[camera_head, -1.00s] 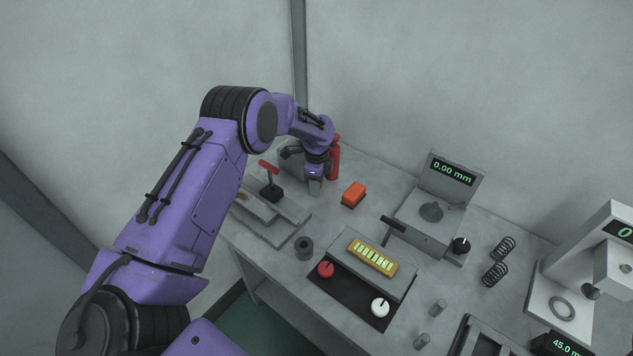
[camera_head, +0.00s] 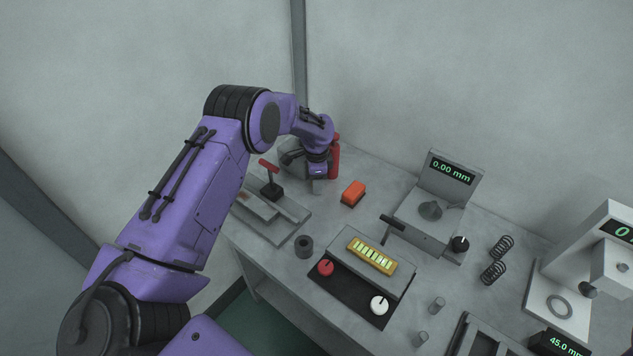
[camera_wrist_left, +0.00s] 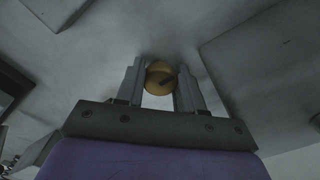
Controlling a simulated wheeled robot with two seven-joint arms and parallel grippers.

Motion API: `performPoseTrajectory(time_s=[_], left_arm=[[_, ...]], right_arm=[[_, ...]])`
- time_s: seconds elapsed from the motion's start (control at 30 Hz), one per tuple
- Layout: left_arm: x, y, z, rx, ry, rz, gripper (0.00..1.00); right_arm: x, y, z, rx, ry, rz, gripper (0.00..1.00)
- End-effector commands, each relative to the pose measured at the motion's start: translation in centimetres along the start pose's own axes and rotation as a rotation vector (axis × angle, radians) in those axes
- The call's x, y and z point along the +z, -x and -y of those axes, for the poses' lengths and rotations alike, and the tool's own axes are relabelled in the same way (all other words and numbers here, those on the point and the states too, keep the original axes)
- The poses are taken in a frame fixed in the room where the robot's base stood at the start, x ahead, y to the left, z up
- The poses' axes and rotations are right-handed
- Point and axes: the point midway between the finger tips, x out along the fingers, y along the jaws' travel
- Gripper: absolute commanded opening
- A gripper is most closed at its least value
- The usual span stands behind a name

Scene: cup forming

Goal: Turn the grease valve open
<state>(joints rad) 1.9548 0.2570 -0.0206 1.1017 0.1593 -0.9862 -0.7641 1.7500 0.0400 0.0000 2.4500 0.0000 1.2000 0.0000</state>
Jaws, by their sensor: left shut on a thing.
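A round brass-yellow knob (camera_wrist_left: 159,72), which I take for the grease valve, sits between the two grey fingers of my left gripper (camera_wrist_left: 160,90) in the left wrist view. A short dark bar or mark lies slanted across its face. The fingers are closed on the knob from both sides. In the head view my left gripper (camera_head: 317,178) is at the back left of the bench, by a red cylinder (camera_head: 334,155). There the wrist hides the knob and most of the fingers. My right gripper is in neither view.
Left of the gripper stands a red-handled lever (camera_head: 269,166) on a grey fixture. A panel with a yellow indicator (camera_head: 371,256), a gauge stand (camera_head: 438,200) and springs (camera_head: 497,260) fill the bench further right.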

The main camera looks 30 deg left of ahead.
Motion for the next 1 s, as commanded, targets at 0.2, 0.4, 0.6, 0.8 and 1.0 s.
performPoseTrajectory(time_s=[0.2, 0.4, 0.6, 0.8, 1.0], left_arm=[[-0.1, 0.3, 0.2, -0.007, 0.003, -0.004, 0.43], [-0.1, 0.2, 0.1, -0.004, 0.002, -0.003, 0.63], [-0.1, 0.5, 0.1, -0.003, 0.001, -0.003, 0.63], [-0.1, 4.4, 0.2, -0.006, 0.001, -0.007, 0.63], [-0.1, 8.8, 0.1, -0.005, 0.002, -0.005, 0.63]], right_arm=[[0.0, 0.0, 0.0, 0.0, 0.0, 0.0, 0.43], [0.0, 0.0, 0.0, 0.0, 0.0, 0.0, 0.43], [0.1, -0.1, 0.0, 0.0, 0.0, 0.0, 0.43], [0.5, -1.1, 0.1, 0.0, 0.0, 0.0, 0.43], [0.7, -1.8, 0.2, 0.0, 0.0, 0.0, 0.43]])
